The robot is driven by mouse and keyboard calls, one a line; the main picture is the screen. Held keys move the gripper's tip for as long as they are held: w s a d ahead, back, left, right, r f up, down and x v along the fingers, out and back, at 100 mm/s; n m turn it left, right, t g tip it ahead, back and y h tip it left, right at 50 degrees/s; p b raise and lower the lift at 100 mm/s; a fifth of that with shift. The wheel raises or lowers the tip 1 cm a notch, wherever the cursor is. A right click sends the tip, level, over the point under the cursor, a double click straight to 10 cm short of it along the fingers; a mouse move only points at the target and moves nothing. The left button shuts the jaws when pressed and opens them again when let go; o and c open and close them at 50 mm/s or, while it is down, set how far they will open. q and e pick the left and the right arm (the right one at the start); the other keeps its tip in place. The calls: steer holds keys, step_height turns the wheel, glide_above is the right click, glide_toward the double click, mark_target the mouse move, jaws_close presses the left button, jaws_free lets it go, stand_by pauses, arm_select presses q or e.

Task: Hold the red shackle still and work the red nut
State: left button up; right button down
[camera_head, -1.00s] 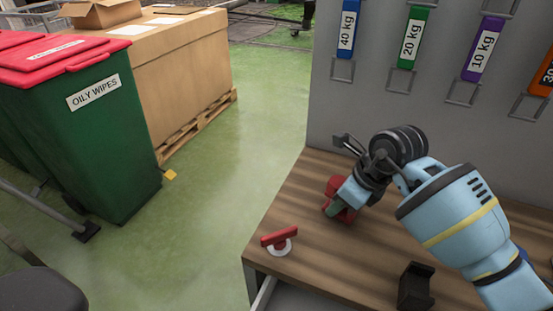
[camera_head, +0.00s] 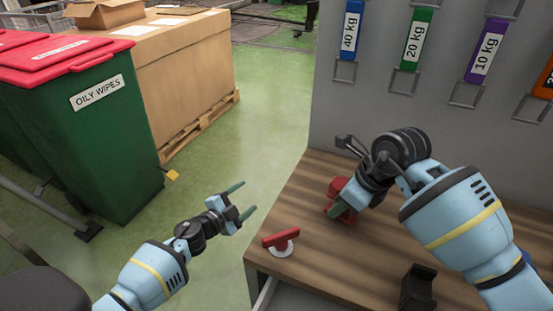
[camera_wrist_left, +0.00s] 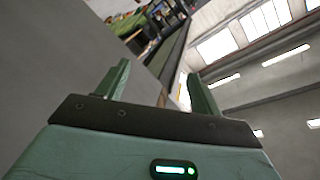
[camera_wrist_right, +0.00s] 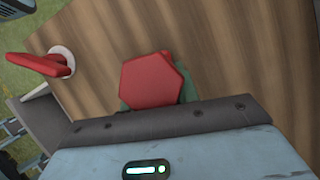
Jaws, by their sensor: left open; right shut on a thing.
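A red six-sided piece, by its shape the nut (camera_wrist_right: 155,80), is between the green fingers of my right gripper (camera_wrist_right: 157,98) in the right wrist view. The head view shows red parts (camera_head: 350,215) on the bench at the right gripper (camera_head: 343,203), which is shut on it. The piece hides what lies below it. A red bar (camera_head: 281,238) sits on a white ring near the bench's left front edge, and also shows in the right wrist view (camera_wrist_right: 40,63). I cannot tell which red part is the shackle. My left gripper (camera_head: 247,198) is open and empty, left of the bar.
The wooden bench (camera_head: 330,265) is mostly bare. A black holder (camera_head: 417,288) stands at its front. A grey panel with weight labels rises behind. A green bin (camera_head: 85,150) and a large carton (camera_head: 180,75) stand left across clear floor.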

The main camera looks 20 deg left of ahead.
mark_target(332, 183)
arm_select(q)
steer(key=w+d+r+m+g+h, duration=0.2)
steer(key=w+d+r+h, duration=0.1)
steer(key=r+h, duration=0.3)
steer(key=w+d+r+m+g+h, duration=0.1)
steer(key=w+d+r+g+h, duration=0.2)
steer(key=r, duration=0.5)
steer(key=s+d+r+m+g+h, duration=0.2)
steer(key=s+d+r+g+h, duration=0.3)
steer(key=s+r+g, duration=0.45)
steer(key=shift+g+y, duration=0.7)
steer(key=shift+g, duration=0.05)
steer(key=d+f, duration=0.1)
steer(key=d, duration=0.3)
steer(key=d+f, duration=0.1)
steer(key=d, duration=0.4)
steer(key=d+f, duration=0.1)
steer(key=d, duration=0.3)
steer(key=shift+d, duration=0.15)
steer(key=c, duration=0.8)
steer(key=o, duration=0.8)
